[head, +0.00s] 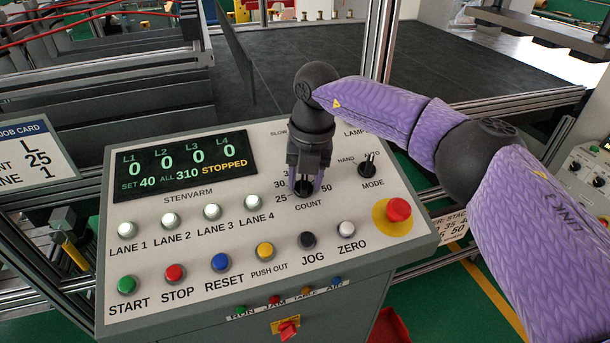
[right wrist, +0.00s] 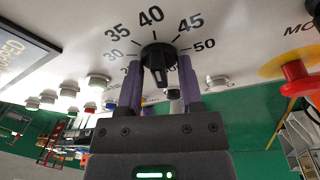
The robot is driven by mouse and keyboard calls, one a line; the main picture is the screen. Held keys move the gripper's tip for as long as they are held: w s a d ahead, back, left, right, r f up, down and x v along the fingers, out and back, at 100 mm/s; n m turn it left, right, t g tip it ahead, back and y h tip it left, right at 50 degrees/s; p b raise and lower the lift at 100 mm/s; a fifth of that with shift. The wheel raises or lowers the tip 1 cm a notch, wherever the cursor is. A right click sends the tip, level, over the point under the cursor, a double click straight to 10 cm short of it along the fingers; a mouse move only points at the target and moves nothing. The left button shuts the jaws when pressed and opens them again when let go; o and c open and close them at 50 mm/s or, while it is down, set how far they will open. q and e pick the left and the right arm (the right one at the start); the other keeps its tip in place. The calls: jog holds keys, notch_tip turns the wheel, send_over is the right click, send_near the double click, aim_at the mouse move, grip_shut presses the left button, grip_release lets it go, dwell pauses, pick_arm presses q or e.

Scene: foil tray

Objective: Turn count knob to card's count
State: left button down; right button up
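The count knob (head: 304,188) is black and sits on the sloped control panel; in the right wrist view the knob (right wrist: 157,56) shows up close, its bar lined up with the 40 mark. My right gripper (head: 306,172) points down at it from above. In the right wrist view its purple fingers (right wrist: 159,84) stand apart, one on each side of the knob, with small gaps visible. The job card (head: 30,155) at the left reads 25 and lane 1. The display (head: 184,164) reads set 40, all 310, stopped. My left gripper is out of view.
The mode knob (head: 367,166) and the red emergency button (head: 398,210) are right of the count knob. Several white lane buttons and a front row of coloured buttons lie left and below. A dark conveyor bed (head: 440,60) is behind the panel.

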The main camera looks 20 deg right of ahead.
grip_shut()
jog(key=n+h, duration=0.1)
jog(key=n, duration=0.4)
jog(key=shift+a+r+n+h, duration=0.1)
jog(key=shift+a+n+h, duration=0.05)
jog(key=shift+n+h, duration=0.2)
jog(key=n+h+b, duration=0.1)
jog(key=n, duration=0.4)
jog(key=shift+a, duration=0.1)
jog(key=n+t+b, duration=0.1)
jog(key=n, duration=0.2)
jog(key=n+h, duration=0.1)
jog(key=n, duration=0.2)
jog(key=shift+s+t+b, duration=0.1)
jog(key=shift+t+b, duration=0.25)
jog(key=shift+t, duration=0.05)
jog(key=n+t+b, duration=0.1)
jog(key=n, duration=0.2)
jog(key=n+b, duration=0.1)
jog(key=n, duration=0.2)
jog(key=shift+s+n+t+h, duration=0.15)
jog(key=shift+n+t+h, duration=0.1)
jog(key=shift+t, duration=0.15)
jog(key=shift+o, duration=0.9)
grip_release()
